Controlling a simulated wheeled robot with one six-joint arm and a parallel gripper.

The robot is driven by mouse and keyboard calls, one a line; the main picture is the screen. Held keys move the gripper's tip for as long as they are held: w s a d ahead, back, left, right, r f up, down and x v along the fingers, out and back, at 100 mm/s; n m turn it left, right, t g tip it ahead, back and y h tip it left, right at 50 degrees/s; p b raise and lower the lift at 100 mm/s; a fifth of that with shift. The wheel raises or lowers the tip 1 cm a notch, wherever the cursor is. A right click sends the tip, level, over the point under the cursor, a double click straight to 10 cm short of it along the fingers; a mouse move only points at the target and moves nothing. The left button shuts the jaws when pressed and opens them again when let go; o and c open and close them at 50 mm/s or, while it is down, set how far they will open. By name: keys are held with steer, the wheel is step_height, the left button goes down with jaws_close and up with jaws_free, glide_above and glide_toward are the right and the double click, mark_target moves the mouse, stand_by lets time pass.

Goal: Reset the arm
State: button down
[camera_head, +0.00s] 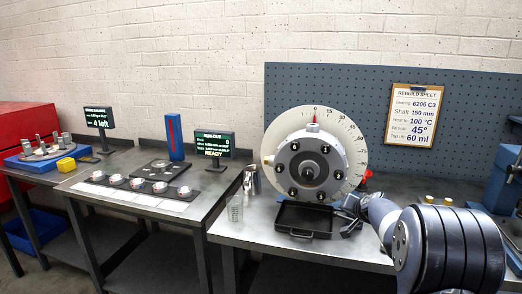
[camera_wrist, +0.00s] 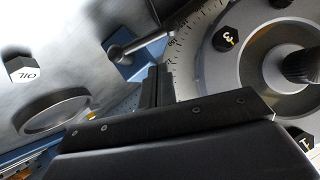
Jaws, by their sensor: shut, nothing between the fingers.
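My arm (camera_head: 450,245) reaches in from the lower right of the head view over the right bench. My gripper (camera_head: 350,214) is low, just right of the black tray and below the rotor's right side. In the wrist view the dark fingers (camera_wrist: 155,88) are together with nothing seen between them. The grey rotor (camera_head: 308,165) with numbered bolts stands in front of a white dial (camera_head: 345,135). In the wrist view the rotor (camera_wrist: 245,75) fills the right side, beside the fingers; part of it is cut off by the frame.
A black tray (camera_head: 303,234) lies before the rotor, with a clear glass (camera_head: 235,208) to its left. A pegboard (camera_head: 440,110) stands behind. A display reading READY (camera_head: 214,143) is on the left bench. A white piece marked OIL (camera_wrist: 21,69) shows in the wrist view.

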mark_target(346, 219)
steer(key=f, duration=0.1)
steer(key=f+m+y, duration=0.1)
steer(key=f+y, duration=0.1)
steer(key=shift+s+d+f+m, duration=0.15)
steer(key=shift+s+m, duration=0.15)
steer(key=shift+m, duration=0.1)
steer(key=shift+f+m+y, duration=0.3)
steer(key=shift+f, duration=0.05)
steer(key=shift+d+f+m+y, duration=0.25)
steer(key=shift+m+y, duration=0.15)
steer(key=shift+y, duration=0.2)
steer(key=shift+d+m+t+y, duration=0.25)
steer(key=shift+m+t+y, duration=0.05)
steer(key=shift+m+t, duration=0.2)
steer(key=shift+w+d+r+m+t+y, duration=0.2)
steer(key=shift+d+r+m+t+y, duration=0.2)
steer(key=shift+d+m+t, duration=0.25)
steer(key=d+t, duration=0.1)
steer(key=d+r+m+t, duration=0.1)
steer(key=d+m+t, duration=0.1)
steer(key=shift+d+r, duration=0.2)
steer(key=shift+r, duration=0.15)
